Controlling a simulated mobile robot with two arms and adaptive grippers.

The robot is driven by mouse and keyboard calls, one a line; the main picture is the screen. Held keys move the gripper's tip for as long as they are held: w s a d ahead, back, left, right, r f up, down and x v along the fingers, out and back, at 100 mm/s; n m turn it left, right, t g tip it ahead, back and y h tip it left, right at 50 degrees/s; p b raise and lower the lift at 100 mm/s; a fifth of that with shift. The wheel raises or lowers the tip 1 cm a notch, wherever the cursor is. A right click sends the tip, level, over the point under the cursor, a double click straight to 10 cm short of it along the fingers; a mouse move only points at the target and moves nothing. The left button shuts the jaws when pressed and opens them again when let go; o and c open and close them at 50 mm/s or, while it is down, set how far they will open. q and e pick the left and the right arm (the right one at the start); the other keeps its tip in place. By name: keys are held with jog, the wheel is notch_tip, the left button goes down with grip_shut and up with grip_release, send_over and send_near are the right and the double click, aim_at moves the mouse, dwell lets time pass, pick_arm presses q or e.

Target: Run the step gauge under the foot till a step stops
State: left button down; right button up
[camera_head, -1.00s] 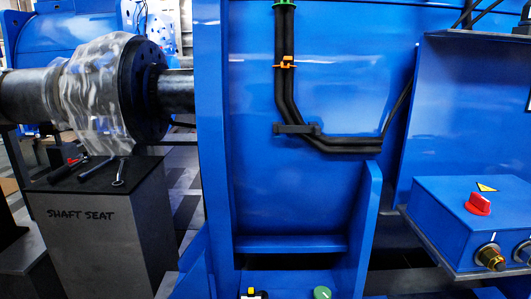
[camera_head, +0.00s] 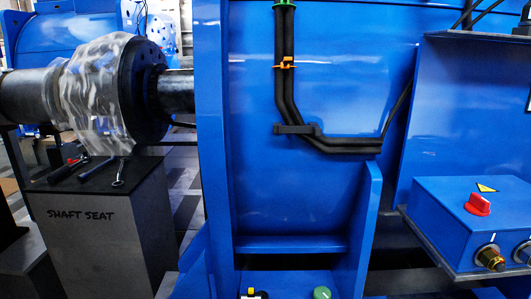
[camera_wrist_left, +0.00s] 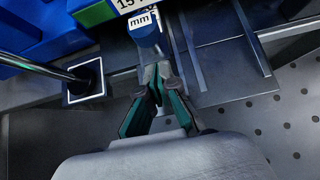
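In the left wrist view my left gripper (camera_wrist_left: 156,82) has its two teal-padded fingers closed together at the tips. They meet at the near end of a blue piece marked "mm" (camera_wrist_left: 143,22), which looks like the handle end of the step gauge. A white label reading "15" lies just beyond it at the top edge, beside a green block (camera_wrist_left: 92,12). The gauge's far part is cut off by the frame, so I cannot tell whether a step touches the foot. The head view shows neither gripper nor the gauge. My right gripper is out of view.
A black rod stands in a square socket (camera_wrist_left: 85,80) left of my fingers. A perforated grey surface (camera_wrist_left: 280,125) lies at right. In the head view are the blue motor frame (camera_head: 300,195), a control box with a red knob (camera_head: 477,204) and the shaft seat (camera_head: 105,225).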

pick_arm(q)
jog(key=shift+w, duration=1.25)
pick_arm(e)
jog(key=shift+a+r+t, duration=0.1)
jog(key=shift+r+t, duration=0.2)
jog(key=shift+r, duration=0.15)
